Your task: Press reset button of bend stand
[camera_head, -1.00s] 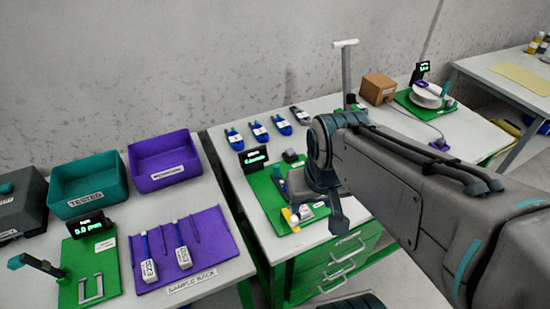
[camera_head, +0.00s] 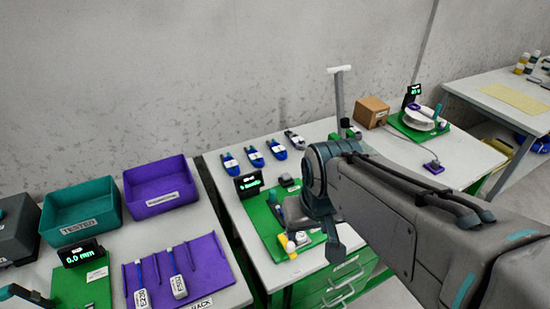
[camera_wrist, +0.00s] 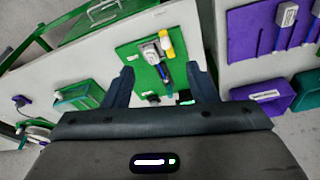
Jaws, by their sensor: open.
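A green board on the middle bench (camera_head: 262,214) carries a small black display (camera_head: 249,184) with green text too small to read surely; it appears to be the bend stand. A grey and white part, a yellow piece (camera_head: 284,244) and a teal piece sit on it. A small dark block (camera_head: 287,182) is at its back edge; I cannot tell a reset button. In the wrist view my gripper (camera_wrist: 163,82) is open, its fingers apart, with the board (camera_wrist: 130,52) beyond and between them. Nothing shows held. In the head view my arm hides the board's right part.
Several blue-handled tools (camera_head: 254,156) lie behind the board. A tall post (camera_head: 340,100) and a cardboard box (camera_head: 371,111) stand to the right. The left bench holds teal (camera_head: 78,236) and purple (camera_head: 150,205) bins and a purple sample rack (camera_head: 203,266).

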